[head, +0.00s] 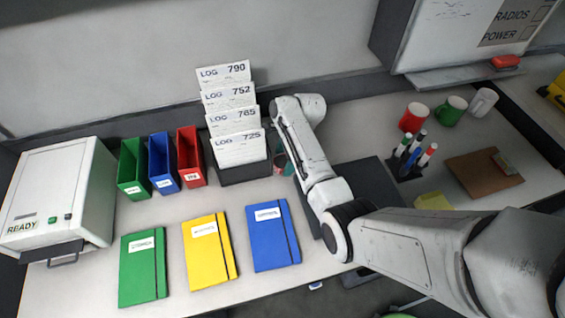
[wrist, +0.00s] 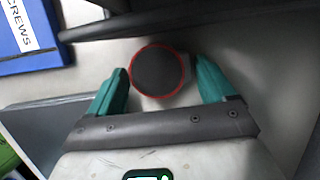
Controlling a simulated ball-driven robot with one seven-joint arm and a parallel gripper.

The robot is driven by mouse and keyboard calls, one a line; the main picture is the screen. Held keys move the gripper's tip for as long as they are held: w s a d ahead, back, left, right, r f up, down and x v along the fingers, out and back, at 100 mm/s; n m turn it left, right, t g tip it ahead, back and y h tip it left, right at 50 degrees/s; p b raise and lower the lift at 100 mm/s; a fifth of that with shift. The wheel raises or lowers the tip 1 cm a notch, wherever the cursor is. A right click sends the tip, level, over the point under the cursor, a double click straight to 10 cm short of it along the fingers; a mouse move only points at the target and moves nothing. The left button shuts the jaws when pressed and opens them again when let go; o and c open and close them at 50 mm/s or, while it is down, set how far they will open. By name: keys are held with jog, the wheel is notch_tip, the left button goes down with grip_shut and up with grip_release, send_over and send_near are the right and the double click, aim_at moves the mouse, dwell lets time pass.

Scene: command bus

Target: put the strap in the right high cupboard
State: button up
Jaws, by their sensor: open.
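No strap shows that I can name with certainty. In the wrist view a round dark disc with a red rim (wrist: 157,71) lies between my teal fingertips; I cannot tell if it is the strap or how tall it is. My gripper (head: 285,163) is open, low over the desk beside the log card rack, mostly hidden by my arm in the head view; the wrist view shows its spread fingers (wrist: 162,82). A white cupboard (head: 450,40) marked RADIOS and POWER hangs at the upper right, with a small red object (head: 505,62) on the ledge below it.
The log rack (head: 245,172) stands left of my gripper. Green, blue and red file boxes (head: 190,158) and a white machine (head: 62,190) stand further left. Three notebooks lie in front, the blue one (head: 273,235) nearest. Mugs (head: 450,110), pens and a clipboard (head: 484,165) stand right.

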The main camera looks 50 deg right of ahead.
aim_at(284, 160)
jog(key=shift+w+a+f, duration=0.1)
jog(key=shift+f, duration=0.4)
jog(key=c, duration=1)
jog(key=shift+o, duration=0.2)
notch_tip(284, 160, up, 18)
jog(key=p, duration=0.3)
jog(key=shift+p, duration=0.35)
